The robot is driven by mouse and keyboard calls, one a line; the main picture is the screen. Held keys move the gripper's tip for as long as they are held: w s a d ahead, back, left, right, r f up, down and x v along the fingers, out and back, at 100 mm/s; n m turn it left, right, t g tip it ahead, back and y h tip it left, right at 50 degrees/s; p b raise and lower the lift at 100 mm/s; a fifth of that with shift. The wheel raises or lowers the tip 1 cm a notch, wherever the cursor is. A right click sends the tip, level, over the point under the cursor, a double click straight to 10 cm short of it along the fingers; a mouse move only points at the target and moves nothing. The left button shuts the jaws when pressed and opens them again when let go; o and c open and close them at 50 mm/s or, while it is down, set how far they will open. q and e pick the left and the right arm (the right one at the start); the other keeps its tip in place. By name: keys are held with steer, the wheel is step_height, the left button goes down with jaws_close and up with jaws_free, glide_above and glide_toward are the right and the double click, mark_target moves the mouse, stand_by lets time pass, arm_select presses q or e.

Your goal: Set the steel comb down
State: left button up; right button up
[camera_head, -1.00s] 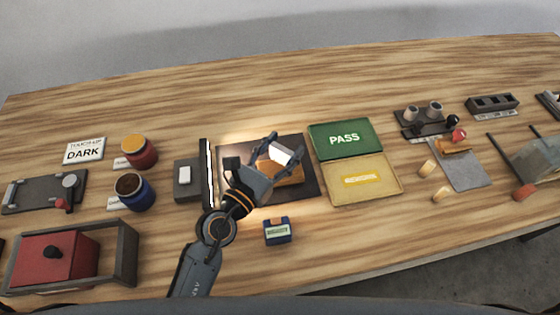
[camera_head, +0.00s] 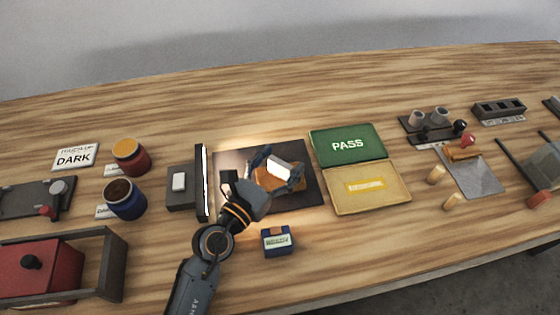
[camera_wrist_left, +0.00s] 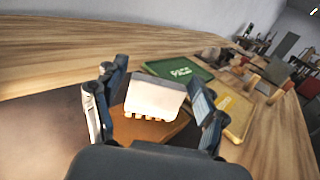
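The steel comb (camera_wrist_left: 155,96) is a pale plate with short teeth along its lower edge. It stands between the fingers of my left gripper (camera_wrist_left: 158,90), with narrow gaps at both sides. In the head view the comb (camera_head: 279,168) is over the orange-brown panel (camera_head: 290,200) on the dark mat (camera_head: 231,166). My left gripper (camera_head: 281,168) has its fingers spread around it. The comb's teeth are at or just above the panel; contact cannot be told. My right gripper is not in view.
The green PASS tray (camera_head: 372,151) and yellow tray (camera_head: 386,203) lie right of the mat. A bright light bar (camera_head: 204,180) stands at its left. A blue block (camera_head: 276,241) sits in front. Two paint pots, red-orange (camera_head: 130,160) and blue (camera_head: 125,200), stand further left.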

arm_select(q)
steer(key=shift+r, duration=0.15)
steer(key=b+v, duration=0.2)
steer(key=v, duration=0.9)
steer(key=shift+s+a, duration=0.3)
steer(key=shift+s, duration=0.1)
